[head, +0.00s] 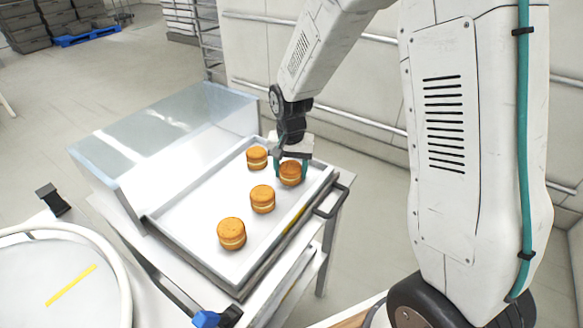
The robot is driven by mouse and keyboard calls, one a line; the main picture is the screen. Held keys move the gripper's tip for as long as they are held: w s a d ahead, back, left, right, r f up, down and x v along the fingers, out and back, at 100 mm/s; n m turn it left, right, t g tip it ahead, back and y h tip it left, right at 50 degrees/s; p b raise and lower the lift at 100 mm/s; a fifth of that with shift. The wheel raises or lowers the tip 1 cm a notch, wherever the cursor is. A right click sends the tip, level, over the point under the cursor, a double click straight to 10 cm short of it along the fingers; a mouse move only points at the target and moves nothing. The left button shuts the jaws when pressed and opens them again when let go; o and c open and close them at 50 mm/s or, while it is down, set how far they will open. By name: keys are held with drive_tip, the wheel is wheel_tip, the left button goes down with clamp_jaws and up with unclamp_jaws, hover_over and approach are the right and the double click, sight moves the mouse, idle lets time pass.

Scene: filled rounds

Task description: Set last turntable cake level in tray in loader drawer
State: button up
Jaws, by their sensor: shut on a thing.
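My gripper (290,168) is shut on a round filled cake (290,174) at the right side of the tray. The cake is golden brown with a pale filling band and looks about level. I cannot tell whether it touches the tray floor. Three more such cakes stand in the tray: one (257,158) at the back, one (262,199) in the middle and one (231,234) at the front. The pale metal tray (190,222) lies in the pulled-out loader drawer (322,205). The turntable (60,285) at the lower left shows no cake, only a yellow stripe; part of it is out of frame.
A wall with rails (370,120) runs behind. The left part of the tray is bare.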

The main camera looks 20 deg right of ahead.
sight(291, 165)
drive_tip(key=o, duration=0.7)
drive_tip(key=shift+r, duration=0.1)
wheel_tip(291, 165, up, 12)
drive_tip(key=s+d+r+n, duration=0.25)
drive_tip(key=s+r, duration=0.55)
drive_tip(key=s, duration=0.5)
drive_tip(key=s+n, duration=0.1)
drive_tip(key=s, duration=0.4)
drive_tip(key=s+r+n, duration=0.1)
drive_tip(key=s, duration=0.4)
drive_tip(key=s+n+t, duration=0.1)
drive_tip(key=s, duration=0.4)
drive_tip(key=shift+s+d+r, duration=0.2)
drive_tip(key=shift+d, duration=0.1)
